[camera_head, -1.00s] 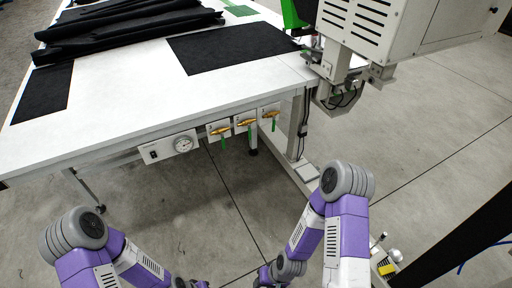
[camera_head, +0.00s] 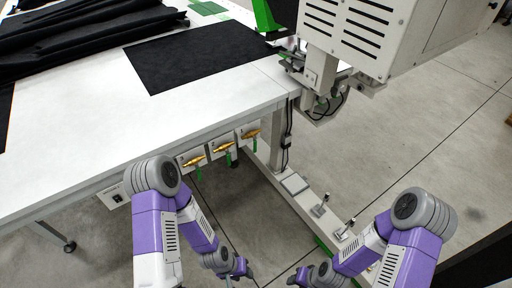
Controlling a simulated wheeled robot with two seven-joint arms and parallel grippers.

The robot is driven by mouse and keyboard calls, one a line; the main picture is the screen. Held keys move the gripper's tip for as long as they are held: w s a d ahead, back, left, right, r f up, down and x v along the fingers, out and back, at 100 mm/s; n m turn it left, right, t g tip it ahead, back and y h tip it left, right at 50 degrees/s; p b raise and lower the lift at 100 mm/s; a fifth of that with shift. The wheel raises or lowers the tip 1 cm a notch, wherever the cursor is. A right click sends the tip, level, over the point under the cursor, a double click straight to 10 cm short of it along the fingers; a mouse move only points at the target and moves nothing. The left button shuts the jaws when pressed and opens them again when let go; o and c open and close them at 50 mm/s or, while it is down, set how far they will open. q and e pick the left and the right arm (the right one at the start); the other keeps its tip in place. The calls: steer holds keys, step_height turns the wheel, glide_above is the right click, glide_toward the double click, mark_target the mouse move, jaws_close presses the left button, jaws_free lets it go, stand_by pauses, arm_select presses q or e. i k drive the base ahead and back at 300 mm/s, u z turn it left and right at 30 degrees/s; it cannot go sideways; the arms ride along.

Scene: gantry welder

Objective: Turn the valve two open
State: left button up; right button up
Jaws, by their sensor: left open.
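Three brass valves with green handles sit on small white plates below the table's front edge: the left one (camera_head: 194,161), the middle one (camera_head: 222,147) and the right one (camera_head: 250,133). Their green handles hang down. I see no label telling which is valve two; by position it is the middle one. My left gripper (camera_head: 242,271) is open, low in the picture, below and apart from the valves. My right gripper (camera_head: 298,279) is at the bottom edge, also apart from them; its jaws are too small and dark to read.
The white table (camera_head: 100,130) overhangs the valves and carries black fabric (camera_head: 195,55). The welder head (camera_head: 365,35) stands at the upper right. A white gauge panel (camera_head: 113,196) is partly hidden behind my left arm. Floor is free in front of the valves.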

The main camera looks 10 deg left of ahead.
mark_target(228, 155)
steer(key=u, duration=0.15)
steer(key=i, duration=0.9)
steer(key=u, duration=0.5)
